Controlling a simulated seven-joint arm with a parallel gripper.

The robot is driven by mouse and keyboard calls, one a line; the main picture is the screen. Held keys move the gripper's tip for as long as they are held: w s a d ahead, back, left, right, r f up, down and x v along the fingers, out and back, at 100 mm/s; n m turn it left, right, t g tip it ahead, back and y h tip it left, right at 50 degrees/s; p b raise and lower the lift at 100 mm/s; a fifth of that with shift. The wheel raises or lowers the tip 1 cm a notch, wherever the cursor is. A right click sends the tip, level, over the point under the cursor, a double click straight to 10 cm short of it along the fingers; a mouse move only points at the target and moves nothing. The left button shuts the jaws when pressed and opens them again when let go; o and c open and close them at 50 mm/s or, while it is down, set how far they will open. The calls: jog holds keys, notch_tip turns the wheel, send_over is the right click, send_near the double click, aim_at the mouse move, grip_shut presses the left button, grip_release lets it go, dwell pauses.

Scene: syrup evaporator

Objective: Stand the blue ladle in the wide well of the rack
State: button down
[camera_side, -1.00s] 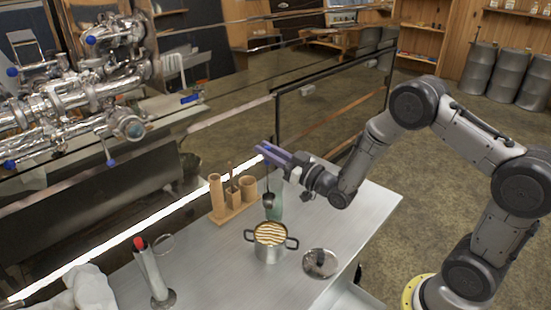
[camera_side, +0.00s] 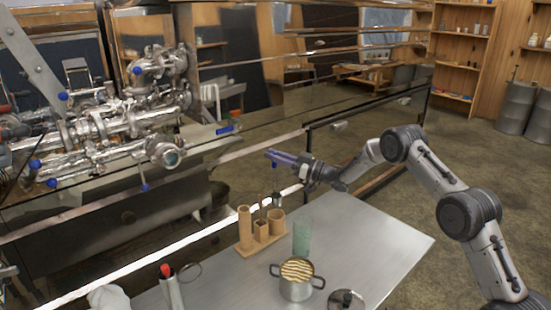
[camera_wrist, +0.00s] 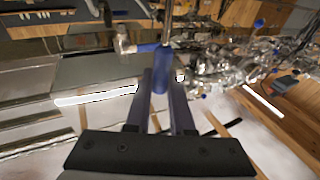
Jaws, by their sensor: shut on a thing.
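My gripper (camera_side: 272,154) is shut on the top of the ladle, above the rack in the side view. The ladle (camera_side: 275,181) hangs down from the fingers, with its dark bowl end lowest, close above or behind the wide well (camera_side: 277,217). The side view does not settle the exact gap. In the wrist view, a blue part of the ladle (camera_wrist: 160,80) shows between the fingers (camera_wrist: 163,88).
A green glass (camera_side: 301,240) stands right of the rack. A metal cylinder with a red top (camera_side: 171,290) is front left. The table's right side (camera_side: 385,240) is clear.

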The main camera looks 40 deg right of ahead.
jog(key=shift+w+d+f, duration=0.3)
notch_tip(320, 180, down, 11)
jog(key=shift+r, duration=0.2)
dwell(1.2)
jog(key=c, duration=0.7)
grip_release()
jog(key=o, duration=0.7)
jog(key=v, duration=0.7)
jog(key=shift+s, duration=0.2)
dwell(0.5)
